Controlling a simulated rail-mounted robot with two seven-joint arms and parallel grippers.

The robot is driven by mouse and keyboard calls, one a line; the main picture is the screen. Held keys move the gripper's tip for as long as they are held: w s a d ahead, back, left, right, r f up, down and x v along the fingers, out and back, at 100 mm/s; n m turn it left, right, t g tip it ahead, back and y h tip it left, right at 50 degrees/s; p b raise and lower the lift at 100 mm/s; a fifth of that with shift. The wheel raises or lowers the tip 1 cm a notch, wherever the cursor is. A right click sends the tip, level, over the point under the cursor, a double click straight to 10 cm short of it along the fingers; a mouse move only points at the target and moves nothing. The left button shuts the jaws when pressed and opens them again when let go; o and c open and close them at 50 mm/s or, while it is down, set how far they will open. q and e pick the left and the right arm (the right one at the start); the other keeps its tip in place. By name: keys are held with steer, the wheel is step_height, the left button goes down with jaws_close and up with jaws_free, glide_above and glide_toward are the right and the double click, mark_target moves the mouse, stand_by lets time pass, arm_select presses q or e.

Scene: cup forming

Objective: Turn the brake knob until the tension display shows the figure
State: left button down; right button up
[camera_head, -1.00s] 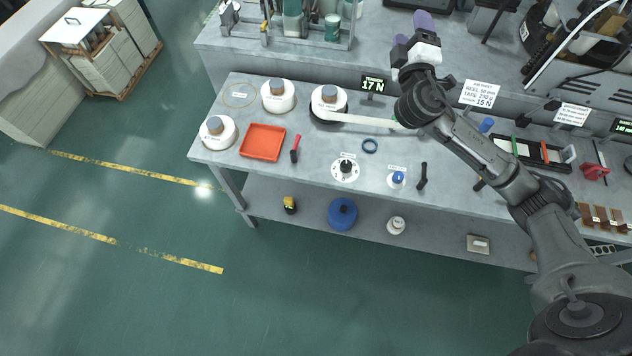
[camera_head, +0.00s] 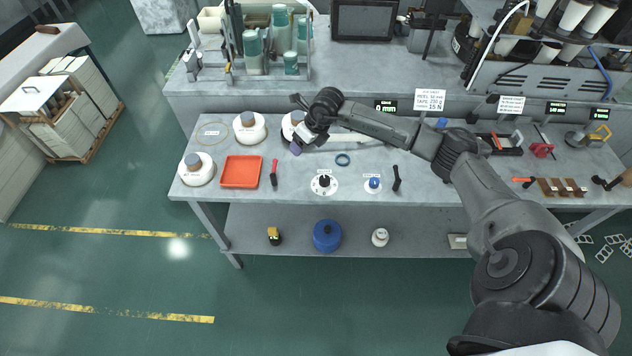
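A black knob (camera_head: 323,181) sits on a white dial at the bench's front. A blue knob (camera_head: 374,183) on a smaller white plate stands to its right. The labels are too small to tell which is the brake. The small dark tension display (camera_head: 386,106) has green figures, apparently starting with 0, not clearly readable. The job sheet (camera_head: 429,100) beside it gives tension 15 N. My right gripper (camera_head: 296,149), with purple tips, hangs over the front of the third white reel (camera_head: 290,124), behind and left of the black knob. Its finger gap is hidden. My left gripper is not in view.
A red tray (camera_head: 240,172), a red-handled tool (camera_head: 274,172), a blue ring (camera_head: 343,160) and a black handle (camera_head: 396,178) lie on the bench (camera_head: 300,194). Two more white reels (camera_head: 249,127) stand at left. A pale strip (camera_head: 350,140) runs right from the third reel.

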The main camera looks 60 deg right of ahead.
mark_target(325, 178)
steer(key=s+d+f+m+g+h, duration=0.1)
steer(key=s+d+f+g, duration=0.1)
steer(key=s+g, duration=0.3)
steer(key=shift+t, duration=0.3)
steer(key=f, duration=0.8)
steer(key=s+f, duration=0.1)
steer(key=f, duration=0.4)
steer(key=shift+c, duration=0.4)
